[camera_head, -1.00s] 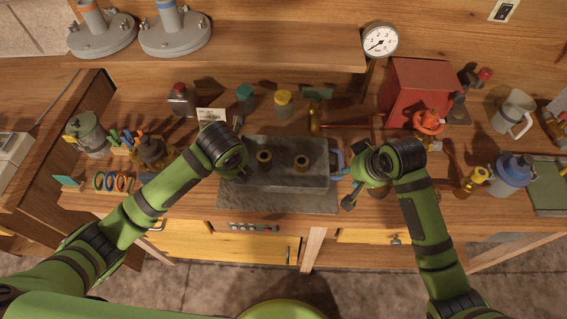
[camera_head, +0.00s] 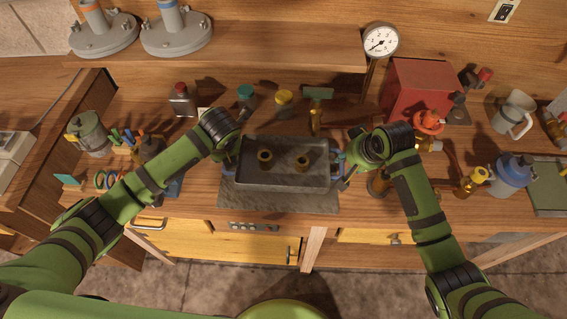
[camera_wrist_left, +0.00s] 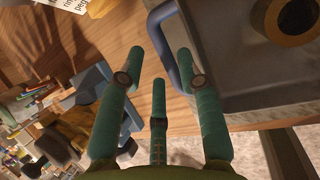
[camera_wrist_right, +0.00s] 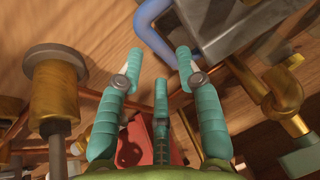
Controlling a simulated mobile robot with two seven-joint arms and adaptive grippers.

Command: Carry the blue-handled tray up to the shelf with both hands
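The grey tray (camera_head: 283,180) stands on a dark mat at the middle of the bench, with two brass pieces (camera_head: 265,157) (camera_head: 301,163) in it. Its left blue handle (camera_wrist_left: 165,35) lies just beyond and between the spread fingertips of my left gripper (camera_wrist_left: 160,65). Its right blue handle (camera_wrist_right: 150,25) lies just beyond the spread fingertips of my right gripper (camera_wrist_right: 160,65). Both grippers are open and empty. In the head view, the wrists partly hide the fingers at the tray's two ends. The wooden shelf (camera_head: 270,48) runs above the back of the bench.
Two grey flanged parts (camera_head: 103,35) (camera_head: 175,34) stand at the shelf's left; its middle and right are bare. A pressure gauge (camera_head: 381,40) stands at its right end. A red box (camera_head: 418,85) stands right.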

